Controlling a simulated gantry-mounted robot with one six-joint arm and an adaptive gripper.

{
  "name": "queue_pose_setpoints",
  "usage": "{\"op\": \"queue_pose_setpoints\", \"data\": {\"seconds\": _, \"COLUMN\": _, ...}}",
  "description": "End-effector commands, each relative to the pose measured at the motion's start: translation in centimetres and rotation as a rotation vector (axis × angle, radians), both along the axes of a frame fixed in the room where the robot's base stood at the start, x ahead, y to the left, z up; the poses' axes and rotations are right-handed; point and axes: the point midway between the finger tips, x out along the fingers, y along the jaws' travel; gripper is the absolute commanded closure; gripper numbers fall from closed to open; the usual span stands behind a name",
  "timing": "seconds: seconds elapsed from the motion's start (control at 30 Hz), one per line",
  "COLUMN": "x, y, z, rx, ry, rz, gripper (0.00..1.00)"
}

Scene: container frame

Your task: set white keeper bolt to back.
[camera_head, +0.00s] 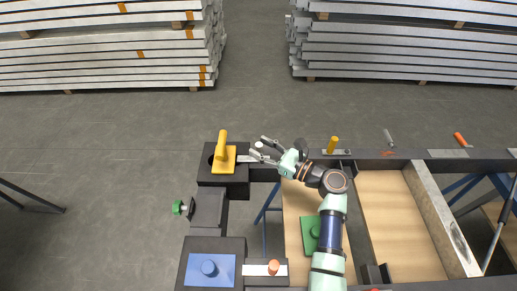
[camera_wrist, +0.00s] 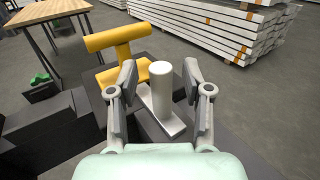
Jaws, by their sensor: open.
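The white keeper bolt is an upright pale cylinder on a narrow flat plate. In the wrist view the bolt (camera_wrist: 161,88) stands between the two fingers of my gripper (camera_wrist: 160,70), which is open, with a gap visible on each side of the bolt. In the head view the bolt (camera_head: 259,146) is a small pale spot at the end of my gripper (camera_head: 260,148), beside the yellow handle. Its plate lies on the dark frame corner and is partly hidden by the fingers.
A yellow T-handle (camera_head: 222,150) on a yellow plate stands just left of the bolt; it also shows in the wrist view (camera_wrist: 118,45). A yellow-knobbed bolt (camera_head: 332,145) sits right along the rail. A blue plate (camera_head: 222,276) and an orange-knobbed bolt (camera_head: 273,267) lie nearer.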

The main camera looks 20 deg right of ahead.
Motion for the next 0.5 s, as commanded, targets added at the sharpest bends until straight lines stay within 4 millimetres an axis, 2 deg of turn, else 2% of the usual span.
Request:
{"op": "queue_pose_setpoints", "data": {"seconds": 0.13, "x": 1.01, "y": 0.65, "z": -0.06, "rx": -0.001, "ry": -0.001, "rz": -0.001, "gripper": 0.5}}
{"op": "queue_pose_setpoints", "data": {"seconds": 0.37, "x": 1.1, "y": 0.72, "z": 0.06, "rx": -0.001, "ry": -0.001, "rz": -0.001, "gripper": 0.5}}
{"op": "queue_pose_setpoints", "data": {"seconds": 0.5, "x": 1.09, "y": 0.71, "z": 0.06, "rx": -0.001, "ry": -0.001, "rz": -0.001, "gripper": 0.72}}
